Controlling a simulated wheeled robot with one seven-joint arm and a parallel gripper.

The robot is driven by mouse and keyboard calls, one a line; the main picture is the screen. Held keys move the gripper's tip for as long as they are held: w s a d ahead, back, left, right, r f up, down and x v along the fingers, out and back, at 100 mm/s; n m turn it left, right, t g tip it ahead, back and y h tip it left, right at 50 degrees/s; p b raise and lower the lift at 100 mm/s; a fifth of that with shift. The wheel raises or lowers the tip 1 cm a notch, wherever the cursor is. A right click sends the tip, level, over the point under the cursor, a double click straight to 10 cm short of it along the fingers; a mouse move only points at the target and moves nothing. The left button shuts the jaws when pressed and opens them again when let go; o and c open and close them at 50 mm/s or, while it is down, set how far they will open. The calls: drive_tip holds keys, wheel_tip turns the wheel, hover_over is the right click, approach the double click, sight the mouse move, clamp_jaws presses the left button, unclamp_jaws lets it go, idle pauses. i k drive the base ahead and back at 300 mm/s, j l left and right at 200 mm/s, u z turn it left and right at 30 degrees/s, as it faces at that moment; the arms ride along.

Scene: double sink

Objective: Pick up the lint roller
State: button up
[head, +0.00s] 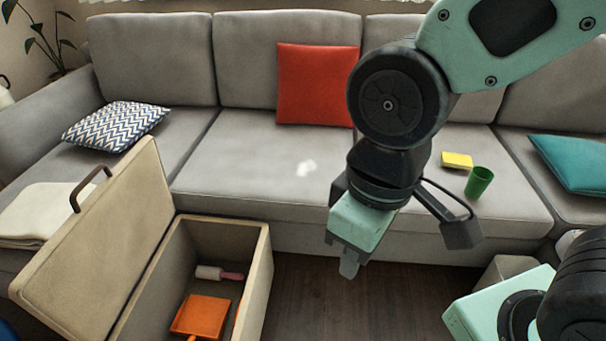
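The lint roller (210,272) has a white roll and a pink handle. It lies inside the open beige box (262,262), near the back wall, with the roll to the left and the handle to the right. My gripper (349,268) points down in front of the sofa, to the right of the box and apart from it. Its fingers are seen small and from one side, so whether they are open or shut does not show. Nothing is visible in it.
An orange dustpan-like thing (202,315) lies in the box in front of the roller. The box's raised lid (105,240) leans left, with a dark handle (88,188). The grey sofa (250,185) stands behind. Dark floor (330,310) is clear right of the box.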

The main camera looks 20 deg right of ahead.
sight(202, 271)
drive_tip(key=k, duration=0.5)
drive_tip(key=k+u, duration=0.15)
drive_tip(key=u, duration=1.25)
drive_tip(key=i+l+u, duration=0.1)
drive_tip(key=l, duration=0.25)
drive_tip(key=i+l+u, duration=0.1)
drive_tip(key=l, duration=0.25)
drive_tip(key=i+l+u, duration=0.1)
drive_tip(key=l, duration=0.3)
drive_tip(key=i+l+u, duration=0.1)
drive_tip(key=l, duration=0.25)
drive_tip(key=i+l+u, duration=0.1)
drive_tip(key=l, duration=0.3)
drive_tip(key=i+l, duration=0.1)
drive_tip(key=l, duration=0.2)
drive_tip(key=i+l, duration=0.1)
drive_tip(key=l, duration=0.15)
drive_tip(key=i+l, duration=0.1)
drive_tip(key=l, duration=0.2)
